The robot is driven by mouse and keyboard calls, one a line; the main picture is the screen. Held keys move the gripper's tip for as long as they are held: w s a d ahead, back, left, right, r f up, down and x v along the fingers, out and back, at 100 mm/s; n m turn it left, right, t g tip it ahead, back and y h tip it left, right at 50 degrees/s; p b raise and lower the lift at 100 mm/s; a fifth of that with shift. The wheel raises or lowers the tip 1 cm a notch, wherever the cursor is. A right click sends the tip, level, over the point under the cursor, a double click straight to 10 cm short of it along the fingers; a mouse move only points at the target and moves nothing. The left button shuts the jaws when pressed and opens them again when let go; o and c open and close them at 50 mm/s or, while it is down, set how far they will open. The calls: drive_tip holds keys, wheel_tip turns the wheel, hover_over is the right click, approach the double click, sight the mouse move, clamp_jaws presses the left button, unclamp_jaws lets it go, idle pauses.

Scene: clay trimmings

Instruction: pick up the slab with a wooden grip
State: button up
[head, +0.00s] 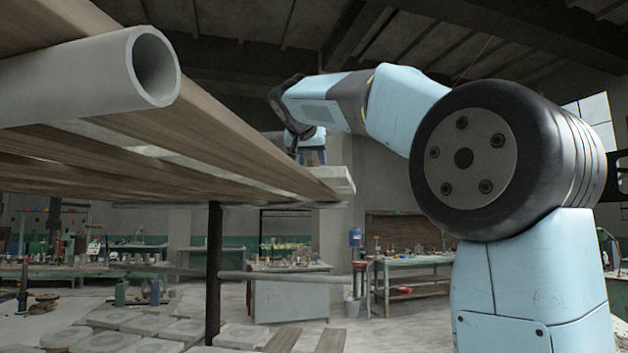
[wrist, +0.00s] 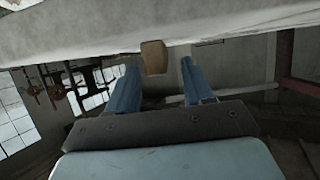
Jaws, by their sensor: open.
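In the wrist view a pale grey slab (wrist: 90,32) fills the top of the picture. Its wooden grip (wrist: 154,57), a small brown block, shows against the slab's edge. My gripper (wrist: 158,68) is open, with one blue finger on each side of the grip in the picture. A gap shows between the grip and each finger; how deep the grip sits between them I cannot tell. In the head view my gripper (head: 312,157) is small and far off, just above a pale slab (head: 338,179) at the end of the rack. The grip is not distinguishable there.
A rack of wooden planks (head: 225,140) spans the upper left, with a grey pipe (head: 90,82) close by and a dark post (head: 213,265) below. Flat pale slabs (head: 105,341) lie low at left. Workbenches (head: 415,263) stand far behind.

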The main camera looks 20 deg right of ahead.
drive_tip(key=x, duration=0.2)
drive_tip(key=shift+w+d+f, duration=0.1)
drive_tip(key=shift+w+d, duration=0.05)
drive_tip(key=shift+w, duration=0.1)
clamp_jaws()
idle(1.2)
